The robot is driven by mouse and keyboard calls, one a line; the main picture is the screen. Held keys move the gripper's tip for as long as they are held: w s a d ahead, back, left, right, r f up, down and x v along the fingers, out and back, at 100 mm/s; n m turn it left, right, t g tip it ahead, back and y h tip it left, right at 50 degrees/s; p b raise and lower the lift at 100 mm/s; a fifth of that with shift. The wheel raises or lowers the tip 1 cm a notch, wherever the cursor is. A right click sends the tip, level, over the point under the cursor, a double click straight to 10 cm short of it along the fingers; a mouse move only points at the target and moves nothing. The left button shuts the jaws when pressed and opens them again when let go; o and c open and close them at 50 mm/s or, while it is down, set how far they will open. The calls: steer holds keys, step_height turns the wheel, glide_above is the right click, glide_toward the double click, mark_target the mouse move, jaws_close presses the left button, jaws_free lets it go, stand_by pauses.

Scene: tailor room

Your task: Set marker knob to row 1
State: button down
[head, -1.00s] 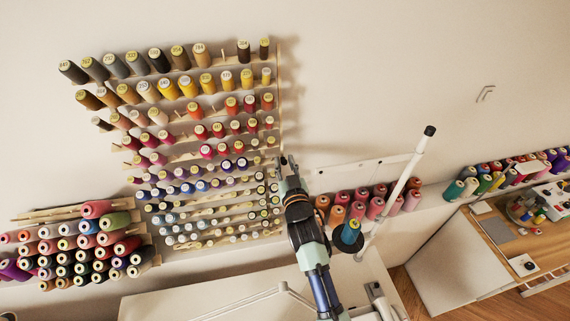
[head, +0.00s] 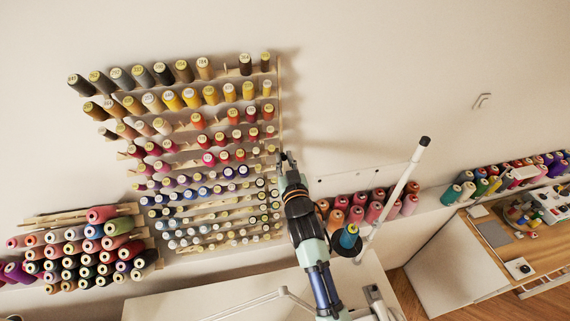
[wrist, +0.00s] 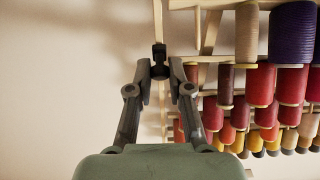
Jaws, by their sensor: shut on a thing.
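The thread rack (head: 279,90) hangs on the wall, with a narrow vertical wooden strip along its right side. In the wrist view this strip (wrist: 158,20) runs down the upper middle. A small black knob (wrist: 159,56), which looks like the marker knob, sits on it. My gripper (wrist: 160,72) is shut on the knob, its two fingers on either side. In the head view my gripper (head: 287,156) is at the rack's right edge, about halfway up. The knob is too small to make out there, and the row it marks cannot be read.
Rows of thread spools (wrist: 291,85) stand close beside the fingers in the wrist view.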

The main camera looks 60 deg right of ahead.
steer(key=c, duration=1.4)
jaws_free()
steer(key=shift+o, duration=0.2)
steer(key=v, duration=1.2)
steer(key=shift+s+d+f+m, duration=0.1)
steer(key=shift+d+f+m, duration=0.05)
steer(key=shift+m, duration=0.15)
steer(key=c, duration=0.4)
steer(key=f+m, duration=0.1)
steer(key=m, duration=0.1)
steer(key=s+d+m, duration=0.1)
steer(key=m, duration=0.2)
steer(key=f+m+t+h, duration=0.1)
steer(key=m, duration=0.2)
steer(key=shift+s+d+f, duration=0.25)
steer(key=shift+d+f, duration=0.1)
steer(key=shift+d, duration=0.05)
jaws_close()
steer(key=s+f+m+t+h, duration=0.1)
steer(key=s+f+m+t, duration=0.2)
steer(key=m, duration=0.9)
steer(key=w+a+x, duration=0.1)
steer(key=x, duration=1.1)
steer(key=shift+w+a+m, duration=0.25)
steer(key=shift+w+m, duration=0.15)
steer(key=shift+w, duration=0.05)
